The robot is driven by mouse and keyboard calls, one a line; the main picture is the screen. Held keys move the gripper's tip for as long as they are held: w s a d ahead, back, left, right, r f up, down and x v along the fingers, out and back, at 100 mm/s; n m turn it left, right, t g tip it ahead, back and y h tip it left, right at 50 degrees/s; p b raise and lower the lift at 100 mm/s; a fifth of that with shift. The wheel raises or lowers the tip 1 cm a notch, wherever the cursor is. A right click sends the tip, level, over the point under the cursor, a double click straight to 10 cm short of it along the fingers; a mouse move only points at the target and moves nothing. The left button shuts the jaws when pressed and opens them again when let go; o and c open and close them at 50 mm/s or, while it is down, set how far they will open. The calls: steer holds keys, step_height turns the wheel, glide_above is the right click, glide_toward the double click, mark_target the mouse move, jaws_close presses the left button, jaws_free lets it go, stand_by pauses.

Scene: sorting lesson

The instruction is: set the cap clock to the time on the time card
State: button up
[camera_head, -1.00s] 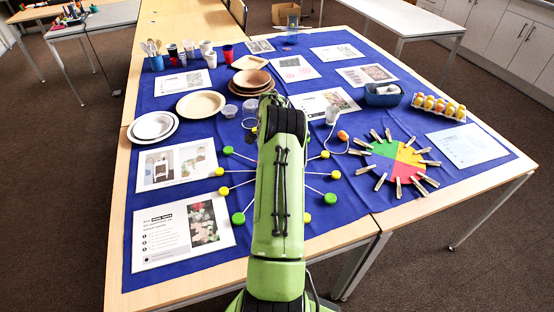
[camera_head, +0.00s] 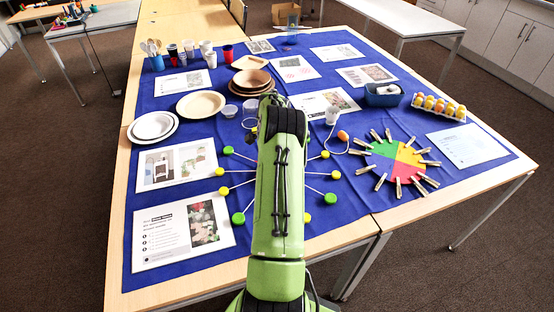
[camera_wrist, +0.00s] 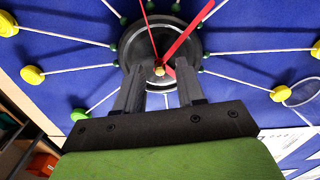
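The cap clock lies on the blue cloth, with yellow caps (camera_head: 224,191) and green caps (camera_head: 238,218) at the ends of white spokes. My arm hides its middle in the head view. In the wrist view, its dark round hub (camera_wrist: 128,48) carries a thin red hand (camera_wrist: 148,28) pointing up and slightly left, and a thicker red hand (camera_wrist: 190,33) pointing up-right. My gripper (camera_wrist: 160,75) is open, its fingertips apart on either side of the brass-coloured centre; whether they touch the hub is unclear. Several printed cards lie around; I cannot tell which is the time card.
Printed cards (camera_head: 183,232) lie left of the clock. Plates (camera_head: 201,104), bowls (camera_head: 252,79) and cups stand behind it. A coloured wheel with clothespins (camera_head: 397,162), a blue box (camera_head: 383,94) and an egg tray (camera_head: 439,107) are at right. A cable lies near the clock's right.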

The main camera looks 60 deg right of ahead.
step_height(320, 180, up, 16)
steer(key=p, duration=0.4)
steer(key=shift+f, duration=0.15)
